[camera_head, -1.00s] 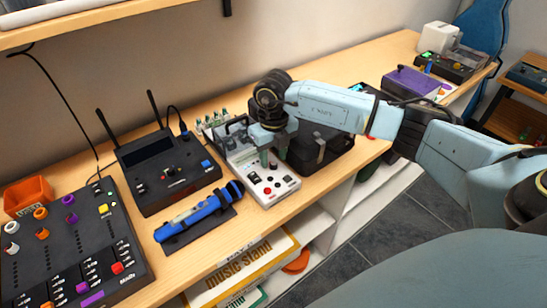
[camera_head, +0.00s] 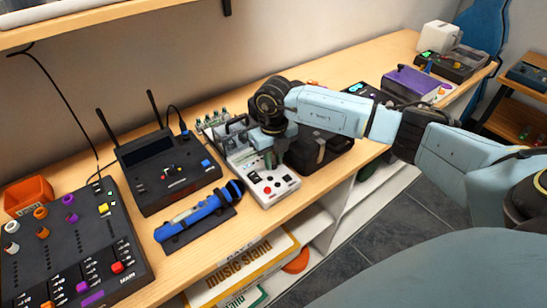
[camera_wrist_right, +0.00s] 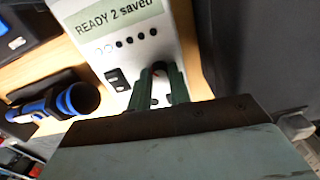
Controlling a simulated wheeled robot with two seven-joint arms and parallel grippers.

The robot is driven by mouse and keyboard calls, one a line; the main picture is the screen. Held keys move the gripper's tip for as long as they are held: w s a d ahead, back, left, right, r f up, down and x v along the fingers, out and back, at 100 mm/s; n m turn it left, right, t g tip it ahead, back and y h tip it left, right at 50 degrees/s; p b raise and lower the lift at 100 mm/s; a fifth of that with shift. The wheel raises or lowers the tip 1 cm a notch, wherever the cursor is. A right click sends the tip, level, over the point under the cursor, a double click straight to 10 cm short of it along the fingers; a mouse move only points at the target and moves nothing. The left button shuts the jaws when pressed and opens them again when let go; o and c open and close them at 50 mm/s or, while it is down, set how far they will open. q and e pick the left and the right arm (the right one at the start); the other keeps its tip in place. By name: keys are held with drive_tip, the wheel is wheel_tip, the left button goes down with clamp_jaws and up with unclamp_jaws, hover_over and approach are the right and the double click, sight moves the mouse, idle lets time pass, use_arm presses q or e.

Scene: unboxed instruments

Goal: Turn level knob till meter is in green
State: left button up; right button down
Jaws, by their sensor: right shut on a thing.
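A white device (camera_head: 284,186) stands near the front edge of the bench. Its face has a dark switch, a red button and small black parts. In the right wrist view its display (camera_wrist_right: 118,16) reads "READY 2 saved", above a row of small round dots, mostly black, with pale orange-ringed ones at the left. My right gripper (camera_head: 271,162) points down at this face. In the wrist view its green fingers (camera_wrist_right: 160,72) are shut around a small dark knob (camera_wrist_right: 158,69), mostly hidden between them. I cannot make out a green meter zone. My left gripper is not in view.
A blue flashlight-like tool (camera_head: 200,213) lies on a dark holder left of the device. A black antenna unit (camera_head: 166,172) stands behind it. A black case (camera_head: 322,150) stands close on the right. A mixer (camera_head: 70,240) fills the left end.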

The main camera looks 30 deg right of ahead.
drive_tip(key=shift+m, duration=0.3)
drive_tip(key=m+p, duration=0.1)
drive_tip(key=m, duration=0.2)
drive_tip(key=shift+r+m, duration=0.1)
drive_tip(key=shift+m, duration=0.2)
drive_tip(key=shift+m+p, duration=0.9)
drive_tip(key=shift+m, duration=1.3)
drive_tip(key=c, duration=1.3)
unclamp_jaws()
wheel_tip(320, 180, up, 13)
drive_tip(key=shift+r+b, duration=0.15)
drive_tip(key=shift+b, duration=0.2)
